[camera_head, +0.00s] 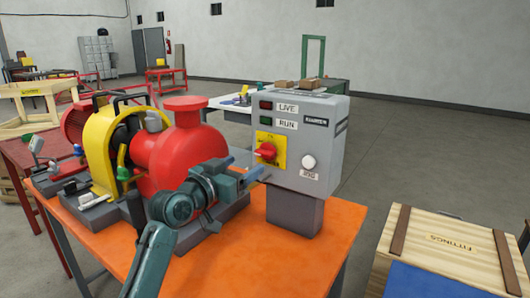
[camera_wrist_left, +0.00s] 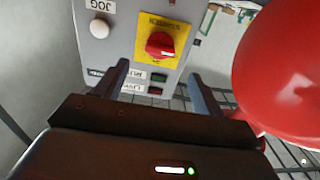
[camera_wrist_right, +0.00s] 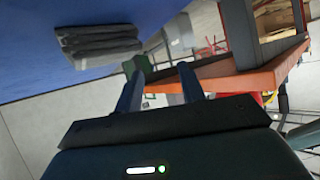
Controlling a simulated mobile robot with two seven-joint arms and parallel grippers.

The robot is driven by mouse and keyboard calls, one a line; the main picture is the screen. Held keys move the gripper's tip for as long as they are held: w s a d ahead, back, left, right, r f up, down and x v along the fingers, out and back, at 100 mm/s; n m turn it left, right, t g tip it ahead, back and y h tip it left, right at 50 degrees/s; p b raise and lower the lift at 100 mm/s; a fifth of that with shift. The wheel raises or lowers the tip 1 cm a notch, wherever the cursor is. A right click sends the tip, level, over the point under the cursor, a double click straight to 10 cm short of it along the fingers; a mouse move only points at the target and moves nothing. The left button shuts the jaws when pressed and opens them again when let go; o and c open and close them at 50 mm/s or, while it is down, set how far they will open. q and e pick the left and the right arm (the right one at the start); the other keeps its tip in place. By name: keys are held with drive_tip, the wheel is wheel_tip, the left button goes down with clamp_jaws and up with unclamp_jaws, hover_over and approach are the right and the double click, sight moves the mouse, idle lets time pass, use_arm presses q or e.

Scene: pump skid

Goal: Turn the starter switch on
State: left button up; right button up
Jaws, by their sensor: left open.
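The starter switch is a red rotary knob (camera_head: 266,151) on a yellow plate (camera_head: 279,143), on the front of a grey control box (camera_head: 325,135). My left gripper (camera_head: 243,167) is open and empty in front of the box, just left of and below the knob. In the left wrist view the knob (camera_wrist_left: 160,44) shows upside down beyond the fingertips (camera_wrist_left: 158,70), apart from them. My right gripper (camera_wrist_right: 160,72) is out of the head view; its fingers stand apart with nothing between them.
A white JOG button (camera_head: 309,162) is right of the switch; LIVE (camera_head: 266,105) and RUN (camera_head: 265,120) lamps are above. The red pump (camera_head: 180,150) stands close left on the orange table (camera_head: 290,262). A wooden FITTINGS crate (camera_head: 440,245) is at right.

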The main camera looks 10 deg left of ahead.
sight(262, 155)
use_arm(q)
drive_tip(key=x, duration=0.9)
drive_tip(key=shift+w+d, duration=0.15)
drive_tip(key=shift+w, duration=0.2)
drive_tip(key=shift+c, duration=0.3)
drive_tip(key=c, duration=0.9)
